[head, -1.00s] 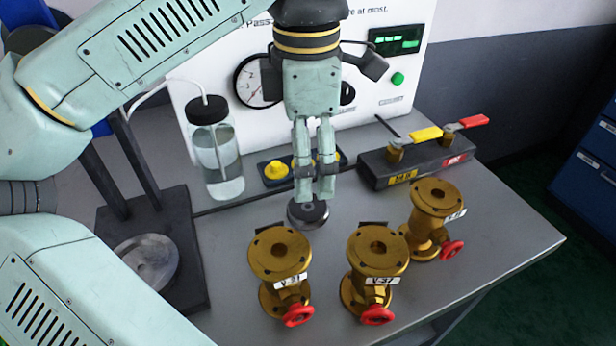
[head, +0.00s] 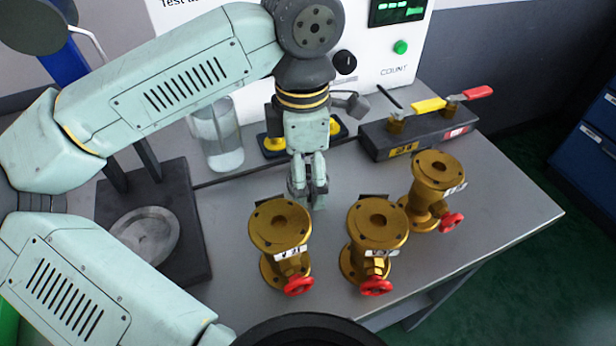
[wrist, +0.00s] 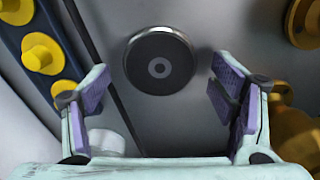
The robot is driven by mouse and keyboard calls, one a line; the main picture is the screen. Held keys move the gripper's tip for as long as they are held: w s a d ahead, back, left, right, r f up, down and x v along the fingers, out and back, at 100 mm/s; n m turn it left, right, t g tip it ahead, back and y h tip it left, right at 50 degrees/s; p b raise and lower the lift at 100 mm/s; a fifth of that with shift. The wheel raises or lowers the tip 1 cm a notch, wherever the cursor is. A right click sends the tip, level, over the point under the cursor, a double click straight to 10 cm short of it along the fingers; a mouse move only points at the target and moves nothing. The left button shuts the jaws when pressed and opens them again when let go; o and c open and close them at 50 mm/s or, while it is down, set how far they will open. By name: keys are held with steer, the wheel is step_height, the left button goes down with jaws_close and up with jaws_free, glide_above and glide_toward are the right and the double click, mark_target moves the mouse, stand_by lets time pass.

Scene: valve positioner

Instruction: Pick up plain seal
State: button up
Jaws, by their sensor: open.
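A round dark disc with a pale rim and a small grey ring at its centre, apparently the plain seal (wrist: 158,60), lies flat on the grey bench in the wrist view. It sits above the gap between my fingertips in that picture, not gripped. My gripper (wrist: 158,92) is open, its purple-padded fingers apart and empty. In the head view my gripper (head: 309,190) points down, low over the bench behind the left valve. There the disc cannot be made out; the gripper seems to hide it.
Brass valves (head: 377,222) with red handwheels stand close in front and to the right. A blue holder with yellow plugs (wrist: 42,52) lies behind my gripper.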

steer(key=shift+f, duration=0.1)
steer(key=c, duration=1.6)
